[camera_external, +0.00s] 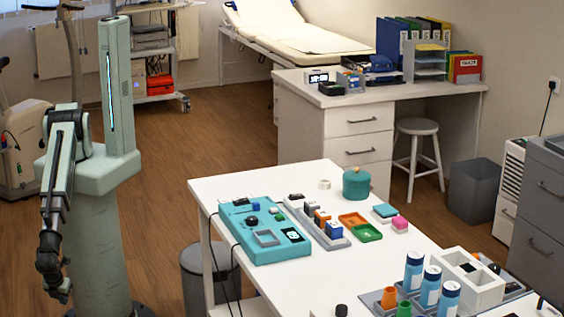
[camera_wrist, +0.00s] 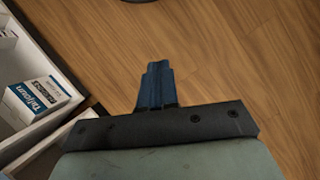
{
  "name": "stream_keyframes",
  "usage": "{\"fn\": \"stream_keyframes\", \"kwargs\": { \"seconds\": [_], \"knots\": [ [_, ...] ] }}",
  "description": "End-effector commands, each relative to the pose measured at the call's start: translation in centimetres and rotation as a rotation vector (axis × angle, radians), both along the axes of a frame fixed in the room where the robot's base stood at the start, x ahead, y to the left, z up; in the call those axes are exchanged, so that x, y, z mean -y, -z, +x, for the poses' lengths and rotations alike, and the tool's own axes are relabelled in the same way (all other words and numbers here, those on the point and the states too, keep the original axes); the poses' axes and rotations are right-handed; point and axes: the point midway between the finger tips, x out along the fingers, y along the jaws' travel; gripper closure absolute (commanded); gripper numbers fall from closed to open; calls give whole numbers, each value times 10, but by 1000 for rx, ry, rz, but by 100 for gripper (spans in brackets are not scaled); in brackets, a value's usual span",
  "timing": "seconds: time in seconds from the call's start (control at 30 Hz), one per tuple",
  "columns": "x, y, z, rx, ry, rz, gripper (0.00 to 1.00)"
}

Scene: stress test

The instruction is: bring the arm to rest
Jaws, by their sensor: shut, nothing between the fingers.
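My arm hangs down beside its pale green column at the left of the external view. My gripper (camera_external: 63,293) points down toward the wooden floor, well to the left of the white table. In the wrist view my gripper (camera_wrist: 158,68) has its dark blue fingers together, with nothing between them. Bare wooden floor lies beyond the fingertips.
In the wrist view a light open container (camera_wrist: 68,72) at the left holds a blue and white carton (camera_wrist: 33,98). The white table (camera_external: 222,186) carries a teal device (camera_external: 265,232), small trays and blue-labelled bottles (camera_external: 431,287). A grey bin (camera_external: 205,285) stands between my base and the table.

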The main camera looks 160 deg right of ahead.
Motion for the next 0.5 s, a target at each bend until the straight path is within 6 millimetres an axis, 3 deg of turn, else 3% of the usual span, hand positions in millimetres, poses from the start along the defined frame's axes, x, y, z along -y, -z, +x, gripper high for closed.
{"fn": "stream_keyframes", "kwargs": {
  "seconds": [0.03, 0.2, 0.5],
  "knots": [
    [23, 9, -10, -18, 23, -3, 100],
    [81, 37, -37, -63, 83, -1, 100],
    [164, 74, -106, -145, 189, 18, 100]
  ]
}}
